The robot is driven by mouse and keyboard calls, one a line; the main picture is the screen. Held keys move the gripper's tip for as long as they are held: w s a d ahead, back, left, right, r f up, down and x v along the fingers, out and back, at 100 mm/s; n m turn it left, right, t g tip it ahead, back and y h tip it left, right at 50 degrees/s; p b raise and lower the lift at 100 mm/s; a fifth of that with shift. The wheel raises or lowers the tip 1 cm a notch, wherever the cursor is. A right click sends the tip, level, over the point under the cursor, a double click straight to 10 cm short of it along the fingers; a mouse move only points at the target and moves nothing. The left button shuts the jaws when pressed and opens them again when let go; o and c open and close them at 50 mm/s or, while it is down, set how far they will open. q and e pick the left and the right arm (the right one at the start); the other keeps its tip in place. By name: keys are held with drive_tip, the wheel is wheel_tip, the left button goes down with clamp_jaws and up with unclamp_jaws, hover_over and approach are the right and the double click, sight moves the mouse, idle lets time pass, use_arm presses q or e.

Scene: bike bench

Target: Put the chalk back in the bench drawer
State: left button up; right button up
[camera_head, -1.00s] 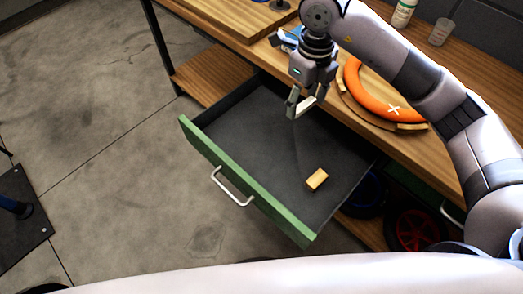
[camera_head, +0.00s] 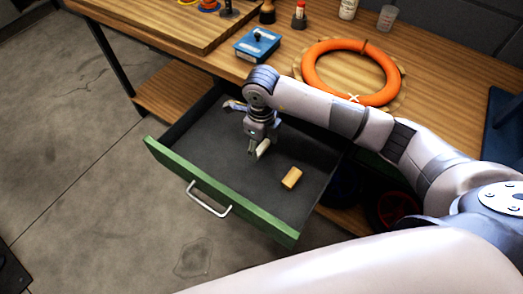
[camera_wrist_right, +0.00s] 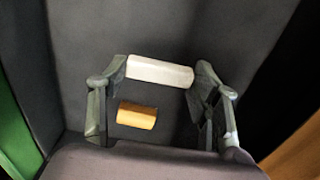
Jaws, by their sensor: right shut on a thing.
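The white chalk (camera_head: 263,149) is between the fingertips of my right gripper (camera_head: 257,150), which is shut on it. In the right wrist view the chalk (camera_wrist_right: 160,71) spans between the two finger tips (camera_wrist_right: 158,85). The gripper is inside the open bench drawer (camera_head: 270,208), which has a green front and a dark grey floor. The chalk is low over the drawer floor; I cannot tell whether it touches. My left gripper is not in view.
A tan block (camera_head: 291,178) lies on the drawer floor to the right of the gripper; it also shows in the wrist view (camera_wrist_right: 136,115). An orange ring (camera_head: 318,85) and a blue box (camera_head: 257,46) are on the bench top.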

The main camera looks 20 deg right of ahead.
sight(262, 148)
wheel_tip(262, 148, down, 4)
drive_tip(key=shift+r, duration=0.15)
drive_tip(key=shift+f, duration=0.2)
drive_tip(key=shift+f, duration=0.2)
drive_tip(key=o, duration=0.9)
drive_tip(key=shift+r, duration=0.1)
drive_tip(key=shift+o, duration=0.2)
